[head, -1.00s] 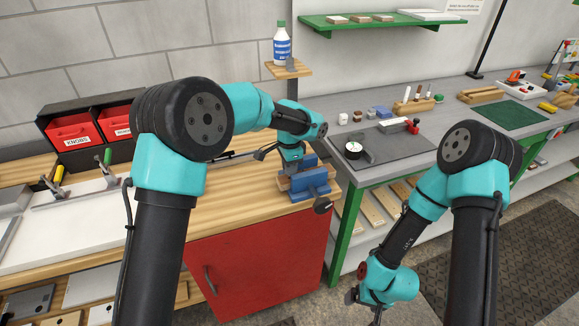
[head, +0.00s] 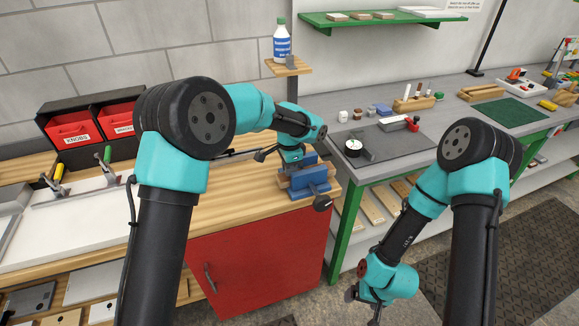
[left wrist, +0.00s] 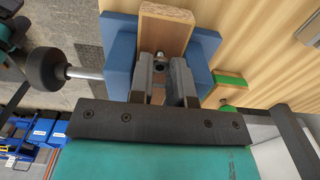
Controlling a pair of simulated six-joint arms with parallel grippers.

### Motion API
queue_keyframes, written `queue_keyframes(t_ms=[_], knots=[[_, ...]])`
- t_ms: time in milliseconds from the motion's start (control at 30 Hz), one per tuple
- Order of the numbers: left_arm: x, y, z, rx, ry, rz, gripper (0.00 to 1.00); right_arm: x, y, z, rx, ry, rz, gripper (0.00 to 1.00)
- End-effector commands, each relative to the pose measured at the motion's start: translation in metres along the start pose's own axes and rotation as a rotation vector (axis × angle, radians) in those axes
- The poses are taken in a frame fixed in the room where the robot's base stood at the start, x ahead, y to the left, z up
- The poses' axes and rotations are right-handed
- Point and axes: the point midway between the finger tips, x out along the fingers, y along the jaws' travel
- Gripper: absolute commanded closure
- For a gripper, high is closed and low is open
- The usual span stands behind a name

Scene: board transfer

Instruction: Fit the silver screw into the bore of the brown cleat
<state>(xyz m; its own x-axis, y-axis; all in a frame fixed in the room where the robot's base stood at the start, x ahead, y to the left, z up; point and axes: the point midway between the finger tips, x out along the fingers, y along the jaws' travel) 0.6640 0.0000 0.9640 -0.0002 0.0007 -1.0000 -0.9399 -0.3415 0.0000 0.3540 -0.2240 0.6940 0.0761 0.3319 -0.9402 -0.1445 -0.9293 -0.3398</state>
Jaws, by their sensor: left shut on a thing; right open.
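The brown cleat (left wrist: 166,28) is a wooden block held between the jaws of a blue vise (left wrist: 205,45). In the head view the vise (head: 312,184) stands at the bench's right end, the cleat (head: 283,183) showing at its left. My left gripper (head: 292,168) is directly over the vise. In the left wrist view its fingers (left wrist: 162,78) are shut on a small silver piece, seemingly the silver screw (left wrist: 159,57), against the cleat's face. The fingers hide the bore, so I cannot tell how deep the screw sits. My right gripper (head: 364,304) is open, low in front of the grey bench.
The vise handle has a black knob (head: 322,203). Red bins (head: 72,131) stand at the back left. A bottle (head: 282,43) is on a small wall shelf. The grey bench (head: 400,170) at right carries a dial gauge (head: 353,148) and blocks.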

Motion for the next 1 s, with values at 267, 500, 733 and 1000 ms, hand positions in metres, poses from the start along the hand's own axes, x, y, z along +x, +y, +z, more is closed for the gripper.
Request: queue_keyframes(t_ms=[267,500,733,1000], knots=[[0.005,0.0,0.0,0.0,0.0,0.0,1.0,0.0,0.0,0.0,0.0,0.0,0.0,0.13],[0.0085,0.0,0.0,0.0,0.0,0.0,0.81,0.0,0.0,0.0,0.0,0.0,0.0,0.13],[0.0084,0.0,0.0001,0.0,0.0,0.0,0.59,0.0,0.0,0.0,0.0,0.0,0.0,0.13],[0.008,-0.0011,0.0001,-0.001,0.002,-0.002,0.53,0.0,0.0,0.0,0.0,0.0,0.0,0.13]])
